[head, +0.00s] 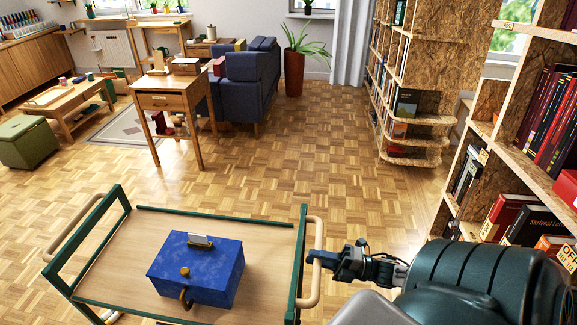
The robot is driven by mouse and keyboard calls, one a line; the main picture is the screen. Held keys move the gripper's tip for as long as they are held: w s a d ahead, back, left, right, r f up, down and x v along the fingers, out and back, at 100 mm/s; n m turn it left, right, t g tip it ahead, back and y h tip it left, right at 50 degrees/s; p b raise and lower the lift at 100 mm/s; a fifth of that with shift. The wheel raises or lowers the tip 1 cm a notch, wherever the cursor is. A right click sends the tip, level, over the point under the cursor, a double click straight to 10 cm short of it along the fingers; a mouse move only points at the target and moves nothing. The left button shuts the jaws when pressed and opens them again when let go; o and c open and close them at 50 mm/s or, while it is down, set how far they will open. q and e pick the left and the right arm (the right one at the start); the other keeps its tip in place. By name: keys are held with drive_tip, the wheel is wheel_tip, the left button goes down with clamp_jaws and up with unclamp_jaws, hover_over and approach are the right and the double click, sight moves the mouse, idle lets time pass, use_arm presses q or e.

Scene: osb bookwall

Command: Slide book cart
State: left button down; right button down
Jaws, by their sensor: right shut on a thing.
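The book cart (128,262) stands right in front of me at the bottom of the head view. It has a pale wooden top, a dark green frame and a light wooden handle at each end. A blue box (196,270) with a round knob sits on its top. My right gripper (315,258) is shut on the right-hand handle (314,288), at the cart's right end. The fingers partly hide the handle. The cart's lower part is cut off by the picture's edge. My left gripper is not in view.
Tall bookshelves (424,75) line the right side, with a nearer one (530,160) close to my right arm. A small wooden desk (172,101) and a blue armchair (250,85) stand beyond the cart. Parquet floor (320,150) is clear between cart and shelves.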

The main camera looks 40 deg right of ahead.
drive_tip(key=r+p+v, duration=0.1)
drive_tip(key=p+v, duration=0.1)
drive_tip(key=v, duration=0.6)
drive_tip(key=shift+s+d+r+p, duration=0.2)
drive_tip(key=shift+s+r+p, duration=0.1)
drive_tip(key=shift+p, duration=0.1)
drive_tip(key=c, duration=1.3)
unclamp_jaws()
drive_tip(key=shift+c, duration=0.2)
drive_tip(key=v, duration=0.7)
drive_tip(key=shift+d, duration=0.2)
